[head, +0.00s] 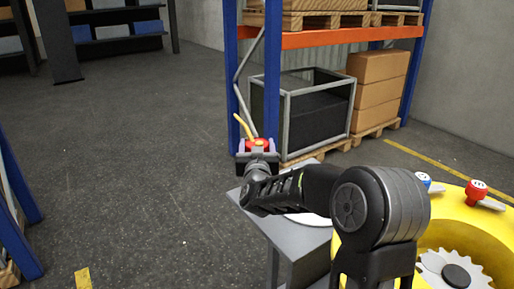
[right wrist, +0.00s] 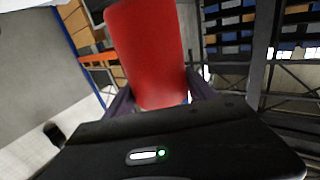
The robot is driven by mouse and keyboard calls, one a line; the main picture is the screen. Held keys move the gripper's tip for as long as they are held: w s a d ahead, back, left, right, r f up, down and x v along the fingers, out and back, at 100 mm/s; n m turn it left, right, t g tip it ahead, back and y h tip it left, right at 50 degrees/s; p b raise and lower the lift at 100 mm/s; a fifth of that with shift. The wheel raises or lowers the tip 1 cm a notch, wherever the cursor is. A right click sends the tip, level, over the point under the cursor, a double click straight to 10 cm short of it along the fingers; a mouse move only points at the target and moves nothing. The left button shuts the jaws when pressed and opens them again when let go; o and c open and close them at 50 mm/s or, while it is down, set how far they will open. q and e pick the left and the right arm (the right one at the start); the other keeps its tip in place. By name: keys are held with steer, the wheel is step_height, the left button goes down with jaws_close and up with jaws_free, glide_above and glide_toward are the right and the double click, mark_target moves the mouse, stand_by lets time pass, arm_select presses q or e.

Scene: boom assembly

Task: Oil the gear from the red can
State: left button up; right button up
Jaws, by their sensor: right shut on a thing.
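The red can (head: 257,143) with a thin yellow spout is held up by my right gripper (head: 258,158), near the middle of the head view. The spout points up and to the left. In the right wrist view the red can (right wrist: 148,50) fills the space between the dark fingers, which are shut on it. The grey toothed gear (head: 453,273) sits in a yellow round housing (head: 440,238) at the lower right of the head view, well apart from the can. Part of the gear is cut off by the frame edge. My left gripper is not in view.
A grey table (head: 290,238) stands beneath my right arm, with a white round thing partly hidden on it. A blue-topped fitting (head: 424,180) and a red-topped one (head: 476,190) sit on the housing. A shelf rack (head: 330,38) stands behind. Floor at left is free.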

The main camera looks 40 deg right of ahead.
steer(key=s+a+f+n+y, duration=0.1)
steer(key=a+f, duration=0.1)
steer(key=a, duration=0.7)
steer(key=s+a+f+n+t+y, duration=0.1)
steer(key=s+a+f+y, duration=0.1)
steer(key=a, duration=0.7)
steer(key=s+a+f+n+t+y, duration=0.1)
steer(key=s+a+f+y, duration=0.1)
steer(key=a, duration=0.8)
steer(key=shift+s+f+n, duration=0.15)
steer(key=shift+f+n, duration=0.15)
steer(key=shift+f, duration=0.35)
